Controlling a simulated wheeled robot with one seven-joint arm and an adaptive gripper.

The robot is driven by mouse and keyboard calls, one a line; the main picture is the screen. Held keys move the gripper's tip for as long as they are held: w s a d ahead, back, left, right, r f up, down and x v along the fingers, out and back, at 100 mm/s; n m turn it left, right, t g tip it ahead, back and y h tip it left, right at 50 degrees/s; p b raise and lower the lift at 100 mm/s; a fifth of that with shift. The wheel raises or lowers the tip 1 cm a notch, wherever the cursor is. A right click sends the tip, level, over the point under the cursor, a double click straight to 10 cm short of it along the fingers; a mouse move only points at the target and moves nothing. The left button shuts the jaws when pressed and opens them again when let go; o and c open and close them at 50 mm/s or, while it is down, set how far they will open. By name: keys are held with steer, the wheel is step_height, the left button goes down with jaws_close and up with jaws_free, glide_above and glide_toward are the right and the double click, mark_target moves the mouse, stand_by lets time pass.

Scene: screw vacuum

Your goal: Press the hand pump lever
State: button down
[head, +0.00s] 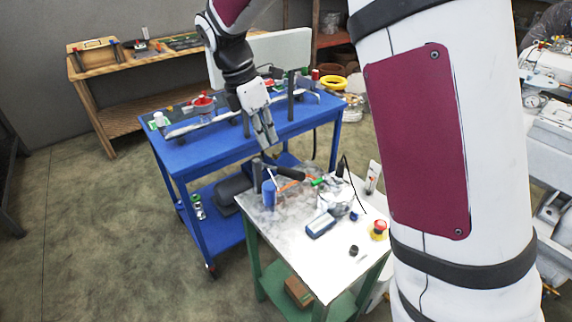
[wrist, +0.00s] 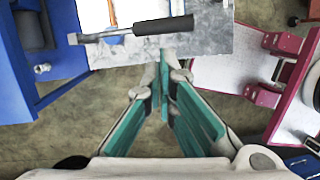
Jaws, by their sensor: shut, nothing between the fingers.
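The hand pump lever (wrist: 163,25) has a black cylindrical grip on a metal bar and lies sideways near the top of the wrist view. In the head view, its dark grip (head: 290,172) shows at the far edge of the small white-topped table. My gripper (head: 267,146) points down above and slightly left of the grip in the head view. In the wrist view, my gripper (wrist: 165,58) has its teal-padded fingers together and empty. Its tips appear just below the grip in the picture, apart from it. The pump body is hard to make out.
The white-topped table (head: 280,245) has green legs and holds a blue cylinder (head: 269,195), a blue-grey device (head: 321,225) and a red button (head: 379,228). A blue workbench (head: 195,150) stands behind. A pink-framed table (wrist: 235,75) is at right in the wrist view.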

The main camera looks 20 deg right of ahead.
mark_target(290, 170)
steer(key=w+r+n+g+b, duration=0.1)
steer(key=w+r+g+b, duration=0.1)
steer(key=w+r+g, duration=0.1)
steer(key=shift+w+d+r, duration=0.15)
steer(key=shift+w+r, duration=0.4)
steer(key=shift+w, duration=0.2)
steer(key=shift+f, duration=0.1)
steer(key=p+x, duration=0.1)
steer(key=x, duration=0.3)
steer(key=p+x, duration=0.1)
steer(key=x, duration=0.4)
steer(key=p+x, duration=0.1)
steer(key=x, duration=0.4)
steer(key=shift+s+d, duration=0.1)
steer(key=shift+d, duration=0.2)
